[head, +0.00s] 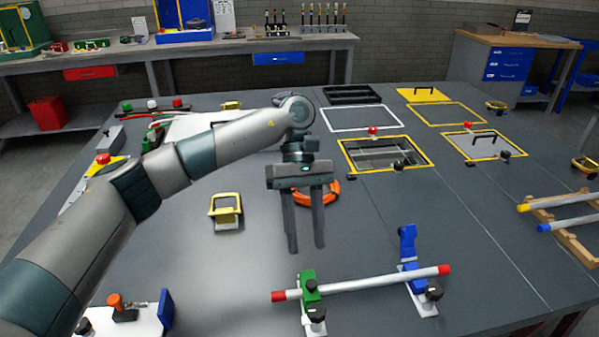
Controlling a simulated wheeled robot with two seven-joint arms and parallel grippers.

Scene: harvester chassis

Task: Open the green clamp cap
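The green clamp (309,296) stands on the table at the front centre, with a black knob at its front. Its green cap appears to lie over a white rod (370,282) with red ends; the exact cap angle is too small to tell. The blue clamp (408,243) at the rod's right part has its blue piece standing upright behind the rod. My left gripper (306,248) points down above and behind the green clamp, fingers apart with nothing between them. It appears clear of the clamp. My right gripper is not in view.
An orange ring (330,196) lies behind my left gripper's fingers. A yellow-handled block (226,211) sits to the left. Framed hatches (425,150) fill the back right. A wooden rack (562,224) with rods stands at the right. The table between the yellow block and green clamp is clear.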

